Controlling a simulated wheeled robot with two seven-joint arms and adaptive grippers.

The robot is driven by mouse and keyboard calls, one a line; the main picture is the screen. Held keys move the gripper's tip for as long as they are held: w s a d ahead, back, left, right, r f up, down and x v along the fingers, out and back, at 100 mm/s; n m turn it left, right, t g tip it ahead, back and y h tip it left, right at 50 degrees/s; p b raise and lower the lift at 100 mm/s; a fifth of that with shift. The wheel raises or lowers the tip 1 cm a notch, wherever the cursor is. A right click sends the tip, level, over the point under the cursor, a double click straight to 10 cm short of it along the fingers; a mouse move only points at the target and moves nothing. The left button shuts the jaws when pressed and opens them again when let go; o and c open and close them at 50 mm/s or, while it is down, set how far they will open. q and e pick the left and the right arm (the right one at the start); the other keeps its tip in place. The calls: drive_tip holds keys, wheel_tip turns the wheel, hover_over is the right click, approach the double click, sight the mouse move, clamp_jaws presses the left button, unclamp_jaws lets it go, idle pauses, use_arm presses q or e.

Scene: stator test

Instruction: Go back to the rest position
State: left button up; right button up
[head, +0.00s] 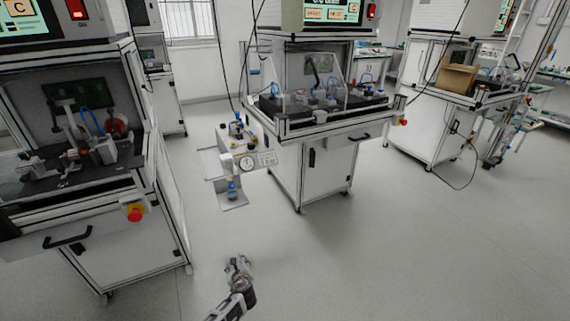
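My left gripper (238,264) shows at the bottom of the head view, left of the middle, on an arm that comes in from the lower left. It is over bare floor, apart from every bench. Its two fingers look spread, with nothing seen between them. My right gripper is not in view.
A white test station (118,247) with a red stop button (135,213) stands close at the left. Another station (322,168) stands at the centre back, with a small shelf and gauge (246,162) on its left side. A third station (415,128) holds a cardboard box (457,77). The floor (400,255) is clear at centre and right.

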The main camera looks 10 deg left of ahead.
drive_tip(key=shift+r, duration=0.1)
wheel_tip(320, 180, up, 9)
drive_tip(key=p, duration=0.9)
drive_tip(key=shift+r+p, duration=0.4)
drive_tip(key=shift+p, duration=0.05)
